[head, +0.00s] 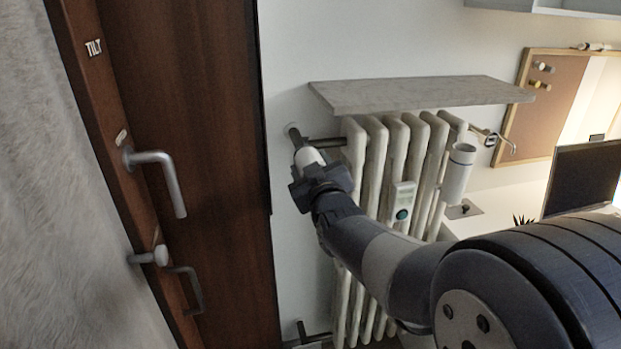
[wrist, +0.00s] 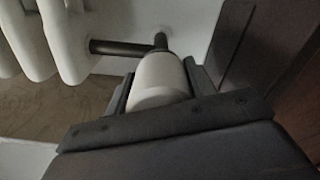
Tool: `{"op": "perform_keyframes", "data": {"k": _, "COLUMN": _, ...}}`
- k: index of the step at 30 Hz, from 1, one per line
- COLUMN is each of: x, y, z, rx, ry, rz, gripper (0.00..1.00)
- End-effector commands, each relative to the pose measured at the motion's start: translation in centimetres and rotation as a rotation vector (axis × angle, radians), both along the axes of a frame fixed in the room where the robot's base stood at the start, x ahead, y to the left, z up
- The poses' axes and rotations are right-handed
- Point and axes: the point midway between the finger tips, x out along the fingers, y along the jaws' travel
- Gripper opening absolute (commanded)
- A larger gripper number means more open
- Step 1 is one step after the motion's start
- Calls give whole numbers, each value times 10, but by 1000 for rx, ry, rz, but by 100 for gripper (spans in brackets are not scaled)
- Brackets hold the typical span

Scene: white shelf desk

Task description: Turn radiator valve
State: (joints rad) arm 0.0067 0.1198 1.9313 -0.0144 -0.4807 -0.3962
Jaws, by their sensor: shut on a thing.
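The white radiator valve knob (head: 308,157) sits at the upper left of the white ribbed radiator (head: 377,150), on a dark pipe (head: 324,142) coming from the wall. My gripper (head: 320,178) is at the knob, its fingers on either side of it. In the wrist view the pale rounded knob (wrist: 160,79) lies between the two dark fingers of my gripper (wrist: 162,88), which is shut on it. The knob's lower part is hidden by the gripper body. Any marking on the knob cannot be seen.
A grey shelf board (head: 400,93) juts out above the radiator. A brown door (head: 205,120) with a metal handle (head: 163,175) stands to the left. A white cylinder (head: 458,172) and a small meter (head: 403,200) are on the radiator front. A monitor (head: 585,175) stands at right.

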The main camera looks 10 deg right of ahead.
Motion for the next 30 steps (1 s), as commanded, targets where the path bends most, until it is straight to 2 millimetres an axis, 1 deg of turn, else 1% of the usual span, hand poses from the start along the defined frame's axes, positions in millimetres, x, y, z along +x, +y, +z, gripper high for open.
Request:
{"op": "perform_keyframes", "data": {"k": 1, "x": 0, "y": 0, "z": -3, "rx": -29, "ry": -3, "rz": -1, "gripper": 29}}
{"op": "perform_keyframes", "data": {"k": 11, "x": 0, "y": -1, "z": -1, "rx": -159, "ry": 0, "rz": 0, "gripper": 29}}
{"op": "perform_keyframes", "data": {"k": 26, "x": 0, "y": -1, "z": 1, "rx": -181, "ry": 1, "rz": -1, "gripper": 29}}
{"op": "perform_keyframes", "data": {"k": 27, "x": 0, "y": -1, "z": 1, "rx": -181, "ry": 1, "rz": -1, "gripper": 52}}
{"op": "perform_keyframes", "data": {"k": 30, "x": 0, "y": -1, "z": 1, "rx": -180, "ry": 1, "rz": -1, "gripper": 61}}
